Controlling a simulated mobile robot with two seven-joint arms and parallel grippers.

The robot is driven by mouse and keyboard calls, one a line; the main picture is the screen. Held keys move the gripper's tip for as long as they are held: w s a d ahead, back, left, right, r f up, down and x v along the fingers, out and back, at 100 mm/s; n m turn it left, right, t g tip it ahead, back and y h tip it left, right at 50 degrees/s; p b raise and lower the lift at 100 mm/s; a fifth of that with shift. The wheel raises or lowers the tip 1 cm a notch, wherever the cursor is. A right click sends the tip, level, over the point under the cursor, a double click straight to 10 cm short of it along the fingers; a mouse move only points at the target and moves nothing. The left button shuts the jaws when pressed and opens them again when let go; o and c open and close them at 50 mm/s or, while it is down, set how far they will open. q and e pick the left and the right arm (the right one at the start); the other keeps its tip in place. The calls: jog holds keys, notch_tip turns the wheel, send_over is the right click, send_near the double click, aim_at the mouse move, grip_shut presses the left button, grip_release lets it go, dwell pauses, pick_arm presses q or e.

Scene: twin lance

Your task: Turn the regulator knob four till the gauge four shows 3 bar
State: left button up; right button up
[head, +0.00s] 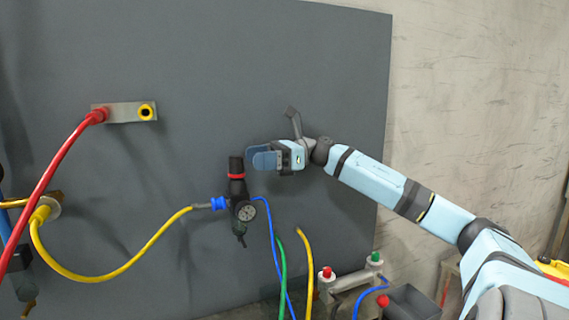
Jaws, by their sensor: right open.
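The regulator is a dark unit on the grey panel, with a black knob (236,165) on top above a red ring. Its small round gauge (246,212) faces me below the knob. The needle is too small to read. My right gripper (258,158) comes in from the right at knob height. Its blue fingers are open and point left at the knob, with the tips just right of it. I cannot tell whether they touch the knob or how far they stand in depth. My left gripper is not in view.
A yellow hose (110,277) joins the regulator from the left; a blue hose (270,230) leaves at the right. Green and yellow hoses hang beside it. A bracket (124,112) carries a red hose (55,165). Red and green fittings (350,278) stand lower right. The panel above is clear.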

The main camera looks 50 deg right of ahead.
jog(key=b+v, duration=0.1)
jog(key=v, duration=0.5)
jog(key=shift+s+d, duration=0.2)
jog(key=shift+d, duration=0.05)
